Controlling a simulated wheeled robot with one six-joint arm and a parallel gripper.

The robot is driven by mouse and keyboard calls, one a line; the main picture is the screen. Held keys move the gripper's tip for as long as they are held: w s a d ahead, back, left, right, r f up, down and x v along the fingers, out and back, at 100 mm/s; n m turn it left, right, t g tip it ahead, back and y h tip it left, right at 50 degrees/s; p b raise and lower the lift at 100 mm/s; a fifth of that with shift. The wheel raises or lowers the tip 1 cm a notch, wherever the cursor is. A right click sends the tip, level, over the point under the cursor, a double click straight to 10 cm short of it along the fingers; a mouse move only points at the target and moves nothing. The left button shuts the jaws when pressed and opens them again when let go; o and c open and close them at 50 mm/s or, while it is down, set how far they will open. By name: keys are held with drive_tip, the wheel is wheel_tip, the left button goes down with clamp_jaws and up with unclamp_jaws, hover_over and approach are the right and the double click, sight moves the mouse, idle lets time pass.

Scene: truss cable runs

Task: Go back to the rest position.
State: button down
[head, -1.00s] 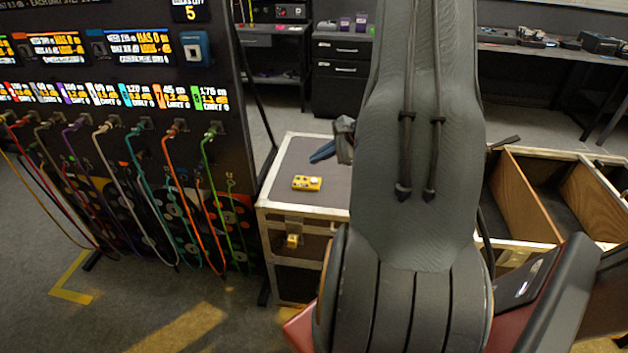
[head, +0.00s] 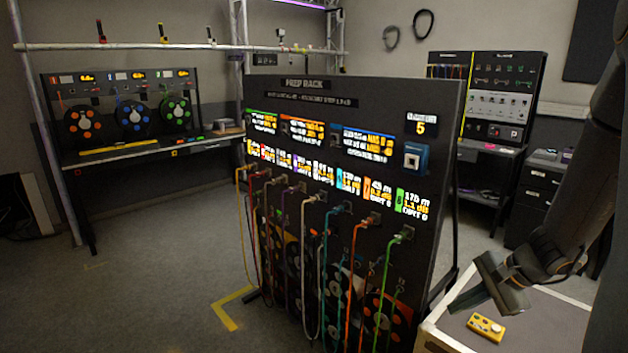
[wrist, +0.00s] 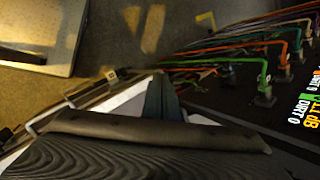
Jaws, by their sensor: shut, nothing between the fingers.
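My gripper (head: 464,300) is at the lower right of the head view, above the left part of the flight case top (head: 545,318). Its fingers are together and point down and left, with nothing held. In the wrist view the dark fingers (wrist: 161,98) stand close together in the middle, beside the prep rack's hanging cables. The prep rack (head: 350,100) is a tall black panel with coloured cables plugged in a row. My arm comes in from the right edge.
A yellow box with buttons (head: 486,326) lies on the case top, close below my gripper. The green cable (head: 388,290) hangs at the rack's right end. A bench with cable reels (head: 130,118) stands at the back left. The floor (head: 160,270) left of the rack is clear.

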drive_tip(key=s+a+r+n+g+h, duration=0.1)
drive_tip(key=s+a+r+n+h, duration=0.1)
drive_tip(key=s+a+n, duration=0.4)
drive_tip(key=s+a+r+n+g+h, duration=0.2)
drive_tip(key=s+a+r+n, duration=0.3)
drive_tip(key=a+n, duration=0.4)
drive_tip(key=shift+s+a+n+h, duration=0.45)
drive_tip(key=shift+s+a, duration=0.4)
drive_tip(key=shift+a, duration=0.3)
